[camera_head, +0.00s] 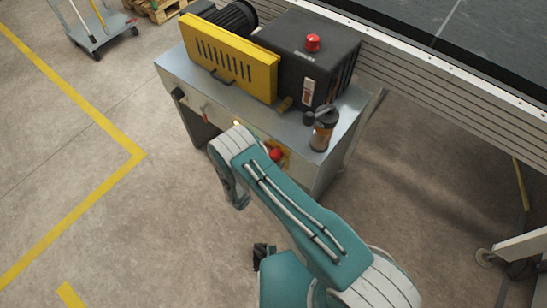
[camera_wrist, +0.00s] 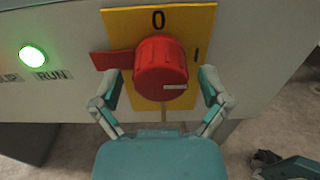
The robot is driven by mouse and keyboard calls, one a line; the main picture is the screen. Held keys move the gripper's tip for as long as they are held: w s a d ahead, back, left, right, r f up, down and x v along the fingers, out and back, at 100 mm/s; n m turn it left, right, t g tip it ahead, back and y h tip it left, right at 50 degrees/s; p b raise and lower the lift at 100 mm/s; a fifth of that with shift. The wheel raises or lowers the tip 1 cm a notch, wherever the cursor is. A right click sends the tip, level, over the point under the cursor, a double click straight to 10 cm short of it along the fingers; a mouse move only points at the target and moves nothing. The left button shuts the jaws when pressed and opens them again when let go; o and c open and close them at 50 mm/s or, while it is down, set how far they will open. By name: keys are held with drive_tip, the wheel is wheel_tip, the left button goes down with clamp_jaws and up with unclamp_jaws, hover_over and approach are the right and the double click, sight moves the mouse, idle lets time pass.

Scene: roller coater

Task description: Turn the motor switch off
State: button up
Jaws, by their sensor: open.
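The motor switch is a red rotary knob (camera_wrist: 160,66) on a yellow plate (camera_wrist: 187,18) marked 0 at the top and I at the right. A red tab (camera_wrist: 112,60) sticks out to its left, and a small pale mark shows low on its face. My gripper (camera_wrist: 160,75) is open, with one finger on each side of the knob. I cannot tell whether the fingers touch it. In the head view, the red knob (camera_head: 276,154) shows on the cabinet front, partly behind my arm; the fingers are hidden there.
A green RUN light (camera_wrist: 33,56) glows left of the switch. The metal cabinet (camera_head: 180,68) carries a yellow guard (camera_head: 228,60), a black box with a red button (camera_head: 312,43), and an orange-and-black canister (camera_head: 322,132). A conveyor (camera_head: 450,85) stands at right.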

drive_tip(key=c, duration=1.1)
drive_tip(key=shift+c, duration=0.2)
drive_tip(key=shift+n, duration=0.3)
drive_tip(key=n, duration=0.4)
drive_tip(key=shift+r+n, duration=0.1)
drive_tip(key=shift+n, duration=0.2)
drive_tip(key=n, duration=0.4)
drive_tip(key=shift+n, duration=0.3)
drive_tip(key=n, duration=0.5)
drive_tip(key=shift+n, duration=1.6)
drive_tip(key=shift+s, duration=0.1)
